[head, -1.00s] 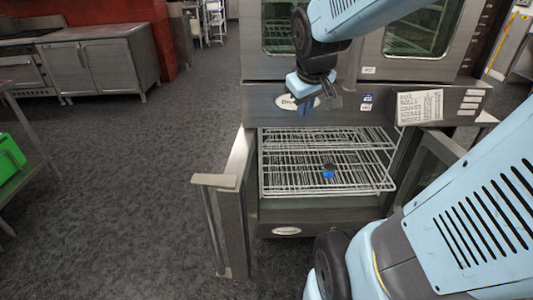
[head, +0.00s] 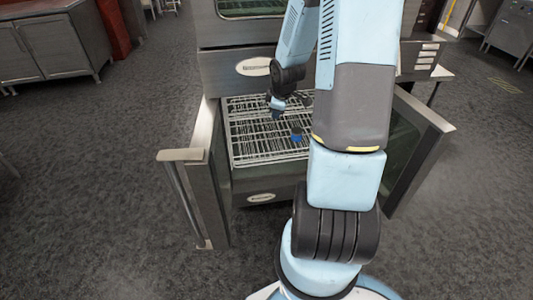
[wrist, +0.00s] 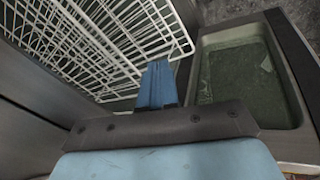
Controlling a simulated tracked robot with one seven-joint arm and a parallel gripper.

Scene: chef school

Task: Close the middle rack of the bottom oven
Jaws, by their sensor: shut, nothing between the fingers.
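The bottom oven (head: 262,197) stands open, with its left door (head: 208,180) and right door (head: 425,125) swung out. White wire racks (head: 245,150) show in its opening, stacked closely, and one reaches toward the front. I cannot tell clearly which one is the middle rack. My gripper (head: 276,112) is over the rear part of the racks, below the oven's upper panel. In the wrist view its blue fingers (wrist: 157,88) are together and empty, close to the edge of the white racks (wrist: 110,45). Contact cannot be told. My arm hides the right part of the racks.
A small blue and dark thing (head: 296,136) shows on the racks. An open door with a glass window (wrist: 240,75) is right of my fingers in the wrist view. The upper oven (head: 250,8) is above. Grey floor is free at the left.

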